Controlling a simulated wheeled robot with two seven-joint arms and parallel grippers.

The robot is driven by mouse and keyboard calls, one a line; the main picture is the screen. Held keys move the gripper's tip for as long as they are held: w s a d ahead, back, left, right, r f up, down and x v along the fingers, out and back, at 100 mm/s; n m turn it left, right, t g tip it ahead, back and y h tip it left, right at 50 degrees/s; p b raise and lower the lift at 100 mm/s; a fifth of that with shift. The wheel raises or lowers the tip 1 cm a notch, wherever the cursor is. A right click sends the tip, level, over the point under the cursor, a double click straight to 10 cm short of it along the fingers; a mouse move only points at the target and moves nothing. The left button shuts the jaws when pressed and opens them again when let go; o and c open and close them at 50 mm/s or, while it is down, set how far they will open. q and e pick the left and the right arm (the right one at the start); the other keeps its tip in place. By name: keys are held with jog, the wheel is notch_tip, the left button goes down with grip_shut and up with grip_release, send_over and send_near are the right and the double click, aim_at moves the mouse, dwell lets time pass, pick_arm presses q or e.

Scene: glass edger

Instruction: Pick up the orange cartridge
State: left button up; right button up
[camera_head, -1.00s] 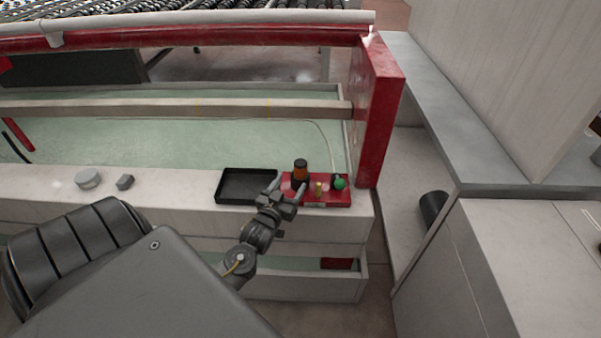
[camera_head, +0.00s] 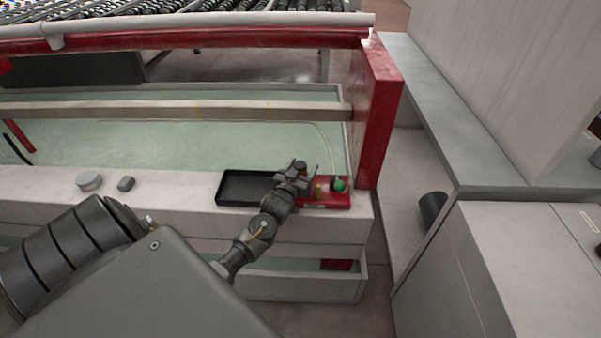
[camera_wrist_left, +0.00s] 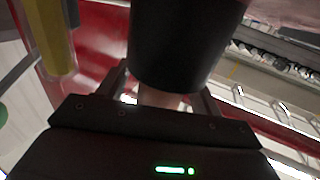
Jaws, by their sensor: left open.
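The orange cartridge (camera_head: 300,165) stands on the red holder (camera_head: 335,198) at the right end of the pale ledge. Its dark top shows in the head view; most of its orange part is hidden by my gripper. My left gripper (camera_head: 297,177) is open at the cartridge, with its fingers on either side. In the left wrist view a large dark cylinder (camera_wrist_left: 180,45), which looks like the cartridge, fills the space ahead of the fingers. I cannot tell whether the fingers touch it. My right gripper is not in view.
A yellow peg (camera_head: 318,191) and a green knob (camera_head: 339,184) stand on the red holder close by. A black tray (camera_head: 222,201) lies to its left. A round grey disc (camera_head: 88,180) and a small dark block (camera_head: 126,183) lie farther left. A red post (camera_head: 378,110) rises behind.

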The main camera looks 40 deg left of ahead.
pick_arm(q)
jog(key=shift+w, duration=0.2)
jog(key=c, duration=1.2)
jog(key=shift+o, duration=0.2)
